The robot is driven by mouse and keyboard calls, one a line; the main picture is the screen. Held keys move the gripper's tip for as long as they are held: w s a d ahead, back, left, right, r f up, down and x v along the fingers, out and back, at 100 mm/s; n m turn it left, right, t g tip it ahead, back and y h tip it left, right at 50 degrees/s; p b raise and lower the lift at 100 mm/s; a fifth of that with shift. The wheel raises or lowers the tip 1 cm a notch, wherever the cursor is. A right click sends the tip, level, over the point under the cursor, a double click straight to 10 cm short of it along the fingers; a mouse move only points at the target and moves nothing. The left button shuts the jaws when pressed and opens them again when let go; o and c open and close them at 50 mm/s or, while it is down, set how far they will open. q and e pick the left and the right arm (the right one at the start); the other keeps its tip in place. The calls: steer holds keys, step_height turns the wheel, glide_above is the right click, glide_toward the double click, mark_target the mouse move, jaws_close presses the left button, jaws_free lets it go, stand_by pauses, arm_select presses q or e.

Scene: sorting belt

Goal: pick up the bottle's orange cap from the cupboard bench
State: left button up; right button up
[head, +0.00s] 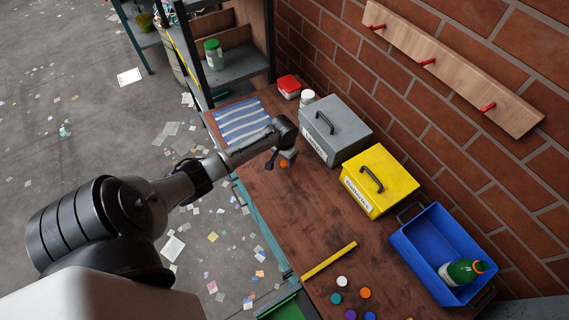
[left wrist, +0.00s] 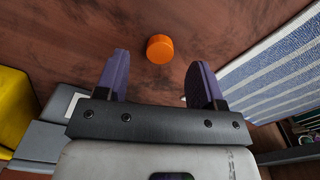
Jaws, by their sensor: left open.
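An orange cap (head: 283,164) lies on the brown wooden bench (head: 290,215), just by my left gripper (head: 281,157). In the left wrist view the orange cap (left wrist: 160,48) lies in line with the gap between the two fingers of my left gripper (left wrist: 159,72), a little beyond the tips. The fingers are apart with nothing between them, and neither touches the cap. A second orange cap (head: 365,293) lies among loose coloured caps at the near end of the bench. My right gripper is out of view.
A striped cloth (head: 241,120), grey box (head: 335,130) and yellow box (head: 380,180) stand around the gripper. A blue crate (head: 412,250) holds a green bottle (head: 462,271). A yellow bar (head: 328,262) lies on the bench. A brick wall backs it.

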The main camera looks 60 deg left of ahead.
mark_target(284, 163)
arm_select(q)
steer(key=shift+f+b, duration=0.3)
steer(key=shift+f, duration=1.45)
steer(key=shift+a, duration=0.1)
steer(key=c, duration=1)
steer(key=shift+r, duration=0.15)
